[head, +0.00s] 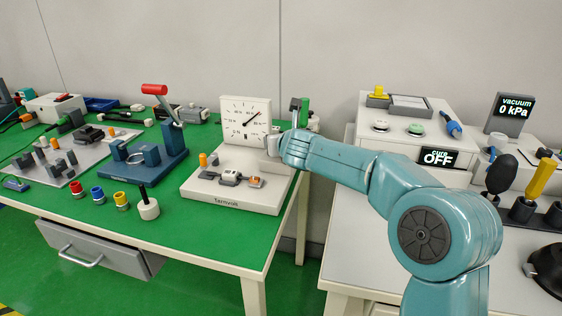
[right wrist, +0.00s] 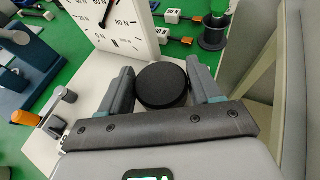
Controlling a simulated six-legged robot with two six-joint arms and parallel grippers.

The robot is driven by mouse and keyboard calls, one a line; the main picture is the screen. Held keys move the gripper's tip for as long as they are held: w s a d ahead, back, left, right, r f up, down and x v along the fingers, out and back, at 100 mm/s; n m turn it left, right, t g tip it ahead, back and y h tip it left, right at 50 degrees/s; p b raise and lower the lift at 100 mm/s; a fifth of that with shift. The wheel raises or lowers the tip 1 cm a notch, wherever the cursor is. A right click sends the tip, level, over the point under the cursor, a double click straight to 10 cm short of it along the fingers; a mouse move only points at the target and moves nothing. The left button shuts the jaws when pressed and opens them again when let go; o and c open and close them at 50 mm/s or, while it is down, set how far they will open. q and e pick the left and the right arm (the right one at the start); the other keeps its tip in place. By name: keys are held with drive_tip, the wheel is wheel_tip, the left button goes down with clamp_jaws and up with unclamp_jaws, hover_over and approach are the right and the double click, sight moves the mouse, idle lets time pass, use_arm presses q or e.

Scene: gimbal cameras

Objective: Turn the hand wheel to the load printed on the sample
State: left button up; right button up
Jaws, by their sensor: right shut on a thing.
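The tester, marked with a name on its white base (head: 228,194), stands at the right end of the green table. Its upright dial (head: 245,120) has a black needle pointing to the upper right; the dial also shows in the right wrist view (right wrist: 126,34), but I cannot read the load exactly. My right gripper (head: 272,146) is at the tester's right side, shut on the dark round hand wheel (right wrist: 161,86), which lies between its fingers (right wrist: 163,88). A sample (head: 230,178) lies in the holders on the base; its print is too small to read. My left gripper is out of view.
A blue lever press (head: 148,160) stands left of the tester. Coloured cylinders (head: 97,193) and a black-handled white weight (head: 148,208) stand in front of it. A drawer (head: 95,250) hangs partly open. A white bench (head: 345,240) is on the right, past a gap.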

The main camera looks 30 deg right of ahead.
drive_tip(key=shift+w+a+f+m+g+h+b, duration=0.1)
drive_tip(key=shift+m+g+h+b, duration=0.1)
drive_tip(key=shift+m+h, duration=0.3)
drive_tip(key=shift+a+m+g+h+b, duration=0.1)
drive_tip(key=shift+m+g+h+b, duration=0.1)
drive_tip(key=shift+m+h, duration=0.25)
drive_tip(key=shift+m+g+h, duration=0.3)
drive_tip(key=shift+m+h, duration=0.15)
drive_tip(key=shift+h, duration=0.1)
drive_tip(key=shift+d+r+m+g+h+p, duration=0.1)
drive_tip(key=shift+r+m+g+h+p, duration=0.15)
drive_tip(key=shift+m+g+h+p, duration=0.45)
drive_tip(key=m+g+h+p, duration=0.1)
drive_tip(key=m+p, duration=0.1)
drive_tip(key=m+g+h+p, duration=0.2)
drive_tip(key=shift+r+g, duration=0.2)
drive_tip(key=shift+g, duration=0.1)
drive_tip(key=shift+d+f+m+g+h+p, duration=0.1)
drive_tip(key=shift+m+g+h+p, duration=0.2)
drive_tip(key=shift+m+g+p, duration=0.65)
use_arm(q)
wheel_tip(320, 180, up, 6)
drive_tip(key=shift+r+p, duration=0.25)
drive_tip(key=shift+p, duration=0.2)
use_arm(e)
drive_tip(key=shift+f, duration=0.15)
